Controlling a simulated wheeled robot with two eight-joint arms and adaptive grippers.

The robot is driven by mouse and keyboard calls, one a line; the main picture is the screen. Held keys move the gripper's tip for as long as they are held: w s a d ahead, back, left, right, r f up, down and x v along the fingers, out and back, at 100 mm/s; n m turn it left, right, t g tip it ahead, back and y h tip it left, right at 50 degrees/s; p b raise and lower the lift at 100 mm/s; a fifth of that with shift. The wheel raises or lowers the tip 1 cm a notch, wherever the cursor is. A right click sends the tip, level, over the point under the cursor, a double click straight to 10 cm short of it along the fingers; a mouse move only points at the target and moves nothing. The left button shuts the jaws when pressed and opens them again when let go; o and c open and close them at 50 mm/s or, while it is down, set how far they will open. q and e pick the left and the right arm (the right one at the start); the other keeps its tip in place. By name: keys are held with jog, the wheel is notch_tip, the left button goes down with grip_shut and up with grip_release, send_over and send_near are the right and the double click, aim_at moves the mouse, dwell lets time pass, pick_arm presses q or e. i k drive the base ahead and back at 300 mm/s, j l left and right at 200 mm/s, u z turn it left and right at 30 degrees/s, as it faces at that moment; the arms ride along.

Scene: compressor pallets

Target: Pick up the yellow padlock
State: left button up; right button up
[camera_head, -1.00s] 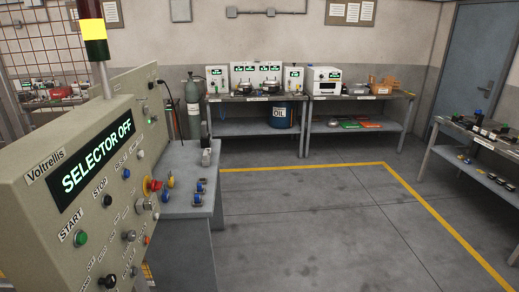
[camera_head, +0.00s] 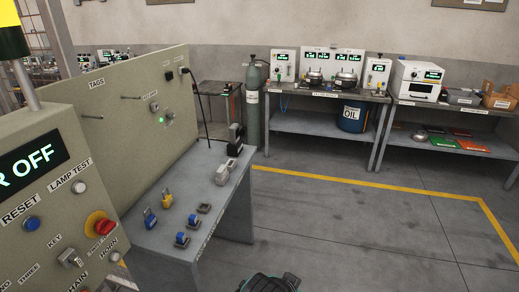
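The yellow padlock (camera_head: 167,199) is on the grey bench (camera_head: 225,200) beside the large control panel, toward the bench's left side. It is small, with a yellow body. A blue padlock (camera_head: 150,219) is just to its left and nearer. Two more blue padlocks (camera_head: 182,239) (camera_head: 194,220) are to its right and nearer, and a small dark grey piece (camera_head: 204,208) lies by them. No gripper can be made out; a dark part cut off by the bottom edge shows no fingers.
The panel with a red and yellow knob (camera_head: 100,226) fills the near left. A grey and black device (camera_head: 235,136) stands at the bench's far end. A gas cylinder (camera_head: 253,110) and work tables (camera_head: 310,122) line the back wall. The floor (camera_head: 340,230) right of the bench is clear.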

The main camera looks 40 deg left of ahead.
aim_at(167, 200)
jog(key=i+u, duration=0.45)
jog(key=i+l+u, duration=0.1)
jog(key=i+u, duration=0.4)
jog(key=i+l+u, duration=0.3)
jog(key=u, duration=0.15)
jog(key=i+u, duration=0.25)
jog(key=u, duration=0.2)
jog(key=i+l+u, duration=0.1)
jog(key=u, duration=0.3)
jog(key=i+l+u, duration=0.25)
jog(key=u, duration=0.2)
jog(key=i+l+u, duration=0.2)
jog(key=u, duration=0.2)
jog(key=i+l+u, duration=0.15)
jog(key=l+u, duration=0.15)
jog(key=u, duration=0.15)
jog(key=l+u, duration=0.4)
jog(key=i+l+u, duration=0.2)
jog(key=l+u, duration=0.2)
jog(key=l, duration=0.1)
